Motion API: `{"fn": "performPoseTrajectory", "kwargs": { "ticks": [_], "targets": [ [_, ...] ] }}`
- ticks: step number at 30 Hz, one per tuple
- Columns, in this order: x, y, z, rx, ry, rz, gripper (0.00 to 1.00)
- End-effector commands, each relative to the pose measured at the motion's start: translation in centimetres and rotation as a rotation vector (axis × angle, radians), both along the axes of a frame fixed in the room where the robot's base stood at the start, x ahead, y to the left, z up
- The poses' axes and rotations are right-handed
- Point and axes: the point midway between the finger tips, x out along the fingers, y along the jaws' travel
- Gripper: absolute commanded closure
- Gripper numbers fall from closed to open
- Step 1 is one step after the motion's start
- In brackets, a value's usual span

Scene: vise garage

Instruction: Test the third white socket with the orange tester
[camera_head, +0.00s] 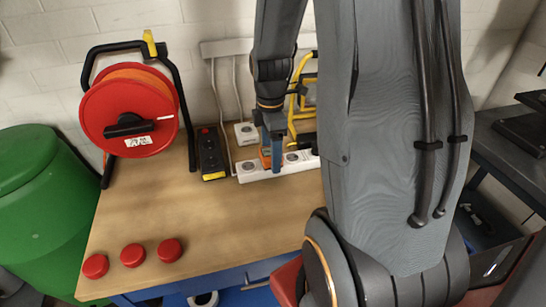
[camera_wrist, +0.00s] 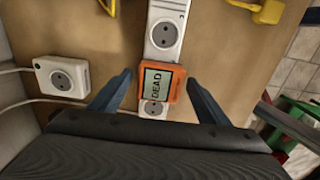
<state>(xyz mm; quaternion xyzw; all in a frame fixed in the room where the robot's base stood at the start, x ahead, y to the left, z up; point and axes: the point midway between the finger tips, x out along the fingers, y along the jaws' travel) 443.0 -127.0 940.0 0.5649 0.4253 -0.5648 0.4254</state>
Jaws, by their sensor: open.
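The white socket strip (camera_head: 262,174) lies on the workbench, its right part hidden by my arm. It also shows in the wrist view (camera_wrist: 163,50). The orange tester (camera_wrist: 178,83) sits on it between two visible sockets, partly covering the lower one, and its display reads "DEAD". In the head view the tester (camera_head: 265,158) is mostly hidden by my gripper (camera_head: 271,166). In the wrist view my gripper (camera_wrist: 158,79) is open, with one finger on either side of the tester and gaps visible. I cannot tell which socket of the row the tester covers.
A red cable reel (camera_head: 128,105) stands at the left. Several red caps (camera_head: 132,255) lie at the front left. Yellow tools (camera_head: 301,95) stand behind the strip. The front middle bench is clear.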

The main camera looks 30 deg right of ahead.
Motion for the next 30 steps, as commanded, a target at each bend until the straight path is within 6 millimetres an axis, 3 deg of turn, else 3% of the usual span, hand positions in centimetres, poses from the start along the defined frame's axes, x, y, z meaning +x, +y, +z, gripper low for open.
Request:
{"fn": "performPoseTrajectory", "kwargs": {
  "ticks": [23, 30],
  "targets": [
    [-0.03, 0.01, -0.01, 0.000, 0.001, 0.000, 0.30],
    [-0.02, 0.01, -0.01, 0.000, 0.000, 0.000, 0.69]
  ]
}}
